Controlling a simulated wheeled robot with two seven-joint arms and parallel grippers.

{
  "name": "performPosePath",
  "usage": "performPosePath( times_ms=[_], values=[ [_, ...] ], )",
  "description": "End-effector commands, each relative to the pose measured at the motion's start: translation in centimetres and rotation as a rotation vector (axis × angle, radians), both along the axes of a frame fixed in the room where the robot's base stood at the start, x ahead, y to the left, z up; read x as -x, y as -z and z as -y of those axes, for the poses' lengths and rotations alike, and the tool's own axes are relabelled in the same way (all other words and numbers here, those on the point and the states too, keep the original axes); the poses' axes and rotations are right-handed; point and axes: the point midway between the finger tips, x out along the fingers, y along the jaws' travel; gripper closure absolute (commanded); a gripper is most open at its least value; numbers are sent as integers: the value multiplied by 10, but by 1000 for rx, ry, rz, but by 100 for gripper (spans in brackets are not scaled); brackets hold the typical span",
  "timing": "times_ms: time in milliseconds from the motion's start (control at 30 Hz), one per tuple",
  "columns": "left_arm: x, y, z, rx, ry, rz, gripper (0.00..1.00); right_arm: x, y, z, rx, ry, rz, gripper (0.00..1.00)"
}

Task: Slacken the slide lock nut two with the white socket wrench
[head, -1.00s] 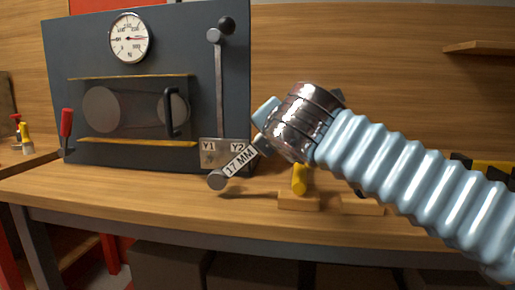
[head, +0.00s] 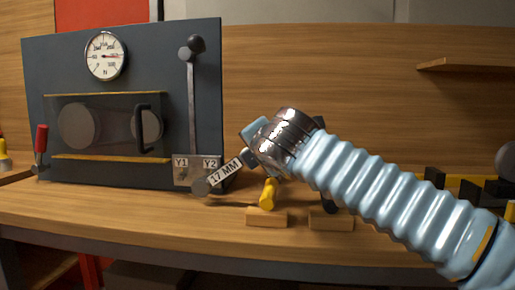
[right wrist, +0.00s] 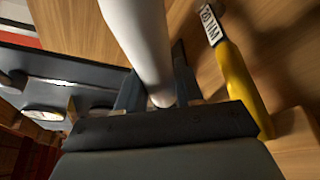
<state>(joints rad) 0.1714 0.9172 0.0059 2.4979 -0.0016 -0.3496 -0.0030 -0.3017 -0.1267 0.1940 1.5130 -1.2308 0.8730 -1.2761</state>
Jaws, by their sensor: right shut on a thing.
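The white socket wrench, with a "17 MM" tag (head: 224,173) and a round grey socket end (head: 201,187), is in my right gripper (head: 252,150). In the right wrist view the white handle (right wrist: 140,40) runs between the shut fingers (right wrist: 160,90). A metal plate (head: 180,163) marked Y1 and Y2 sits low on the dark panel. The socket end overlaps the plate's lower edge below the Y2 mark; I cannot tell whether it touches. A small nut shows under Y1. Slide lock nut two is not visible; the wrench covers that area. My left gripper is out of view.
The dark panel (head: 60,100) carries a gauge (head: 105,56), a black handle (head: 143,128) and a long lever (head: 193,100). A yellow wrench (head: 268,193) stands in a wooden block (head: 267,218), close to my right gripper. The bench front (head: 120,225) is clear.

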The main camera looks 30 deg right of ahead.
Motion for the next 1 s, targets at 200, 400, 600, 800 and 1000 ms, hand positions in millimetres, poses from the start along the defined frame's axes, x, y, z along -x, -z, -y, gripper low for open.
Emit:
performPosePath(
  times_ms=[200, 400, 600, 800, 1000],
  values=[
    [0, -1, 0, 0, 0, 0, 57, 0, -1, 0, 0, -1, 2, 100],
    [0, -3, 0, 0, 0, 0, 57, 0, -1, 2, 0, 0, 1, 100],
    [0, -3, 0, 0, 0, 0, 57, -1, -1, 2, 0, -1, 1, 100],
    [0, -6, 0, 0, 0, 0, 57, -4, -2, 4, 0, 0, 1, 100],
    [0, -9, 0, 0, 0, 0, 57, -10, -2, 8, -1, 0, 2, 100]
  ],
)
